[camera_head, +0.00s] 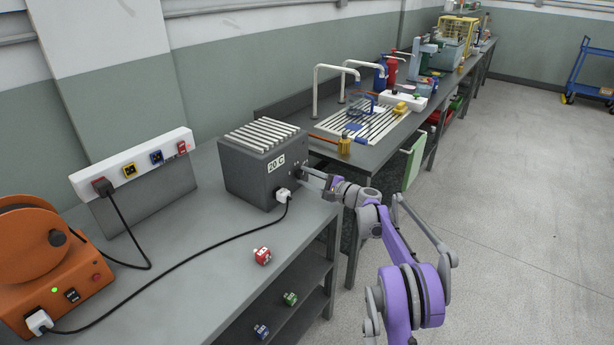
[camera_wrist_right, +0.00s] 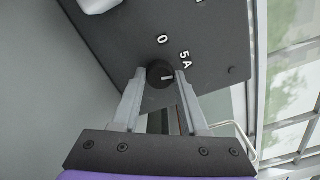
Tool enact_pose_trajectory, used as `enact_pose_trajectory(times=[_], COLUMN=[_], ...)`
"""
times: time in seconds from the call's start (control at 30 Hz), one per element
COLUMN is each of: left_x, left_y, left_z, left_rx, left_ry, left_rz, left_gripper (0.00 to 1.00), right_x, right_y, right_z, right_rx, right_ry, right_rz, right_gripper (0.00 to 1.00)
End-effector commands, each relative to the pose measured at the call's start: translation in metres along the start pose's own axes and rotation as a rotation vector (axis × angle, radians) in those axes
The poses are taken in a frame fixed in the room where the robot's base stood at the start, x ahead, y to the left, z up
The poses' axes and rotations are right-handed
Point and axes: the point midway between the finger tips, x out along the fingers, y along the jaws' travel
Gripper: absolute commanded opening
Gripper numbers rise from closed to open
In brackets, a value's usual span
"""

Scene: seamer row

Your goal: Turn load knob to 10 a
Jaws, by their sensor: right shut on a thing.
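The load box (camera_head: 243,177) is a dark grey box with a slatted top and a "20 C" label on the bench. Its load knob (camera_wrist_right: 156,80) is small, round and black, with a white pointer mark. The mark points to the picture's right in the right wrist view. A "0" and a "5 A" are printed around the knob; no 10 A label shows. My right gripper (camera_head: 307,174) is at the box's front face. In the right wrist view, its fingers (camera_wrist_right: 160,76) are shut on the knob, one on each side. My left gripper is not in view.
A white plug (camera_head: 283,195) with a black cable sits in the box's front beside my gripper. Open floor (camera_head: 510,200) is at right.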

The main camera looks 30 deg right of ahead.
Motion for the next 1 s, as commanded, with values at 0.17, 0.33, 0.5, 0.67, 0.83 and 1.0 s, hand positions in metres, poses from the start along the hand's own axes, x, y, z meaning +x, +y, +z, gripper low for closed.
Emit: enact_pose_trajectory(times=[0.17, 0.33, 0.5, 0.67, 0.83, 1.0], left_x=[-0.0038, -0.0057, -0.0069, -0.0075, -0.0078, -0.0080], left_y=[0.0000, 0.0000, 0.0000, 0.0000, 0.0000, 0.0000], left_z=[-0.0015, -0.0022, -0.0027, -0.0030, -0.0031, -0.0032], left_rx=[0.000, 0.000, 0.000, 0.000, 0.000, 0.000], left_ry=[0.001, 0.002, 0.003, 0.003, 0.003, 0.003], left_rz=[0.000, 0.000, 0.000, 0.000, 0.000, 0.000], left_gripper=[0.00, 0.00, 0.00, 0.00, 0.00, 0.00], right_x=[-0.0001, -0.0001, -0.0001, -0.0001, -0.0001, -0.0001], right_y=[-0.0003, -0.0002, 0.0000, 0.0001, 0.0002, 0.0002], right_z=[0.0002, 0.0001, 0.0000, -0.0001, -0.0002, -0.0003], right_rx=[0.167, 0.328, 0.482, 0.609, 0.713, 0.781], right_ry=[0.000, 0.001, 0.001, 0.001, 0.001, 0.001], right_rz=[0.000, 0.001, 0.001, 0.001, 0.001, 0.001], right_gripper=[0.00, 0.00, 0.00, 0.00, 0.00, 0.00])
